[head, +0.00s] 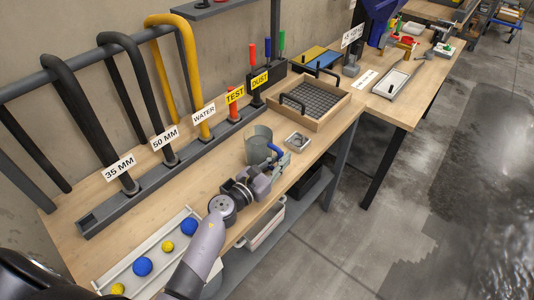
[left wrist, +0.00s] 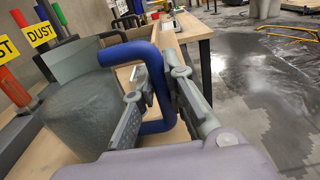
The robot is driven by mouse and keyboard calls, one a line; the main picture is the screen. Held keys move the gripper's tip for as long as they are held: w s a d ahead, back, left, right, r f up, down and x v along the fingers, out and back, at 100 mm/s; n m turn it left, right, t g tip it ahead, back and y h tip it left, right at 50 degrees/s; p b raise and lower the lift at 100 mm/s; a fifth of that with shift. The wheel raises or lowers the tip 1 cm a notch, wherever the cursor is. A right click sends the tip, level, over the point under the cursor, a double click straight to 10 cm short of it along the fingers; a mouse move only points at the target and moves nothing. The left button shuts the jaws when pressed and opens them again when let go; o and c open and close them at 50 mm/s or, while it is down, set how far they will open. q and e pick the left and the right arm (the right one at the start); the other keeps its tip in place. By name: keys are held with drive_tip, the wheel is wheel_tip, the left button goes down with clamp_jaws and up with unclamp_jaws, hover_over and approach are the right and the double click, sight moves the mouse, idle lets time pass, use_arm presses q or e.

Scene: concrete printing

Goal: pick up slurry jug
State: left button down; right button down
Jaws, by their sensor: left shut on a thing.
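The slurry jug (head: 259,146) is a grey, translucent vessel with a blue handle. It stands upright near the front edge of the wooden bench in the head view. In the left wrist view the jug (left wrist: 82,105) fills the left side, and its blue handle (left wrist: 150,52) runs between my fingers. My left gripper (head: 277,161) is shut on the handle from the front right side; its fingers also show in the left wrist view (left wrist: 160,95). The jug's base is partly hidden in the head view by the gripper. My right gripper is not in view.
A rack with labelled hoses (head: 165,167) runs behind the jug. A wooden tray with a dark grid (head: 300,122) and a small metal square piece (head: 298,141) lie to the right. A white tray with blue and yellow balls (head: 152,250) is at front left.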

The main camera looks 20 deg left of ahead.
use_arm(q)
drive_tip(key=shift+r, duration=0.15)
wheel_tip(320, 180, up, 11)
drive_tip(key=p, duration=0.7)
wheel_tip(320, 180, up, 9)
drive_tip(key=p, duration=0.4)
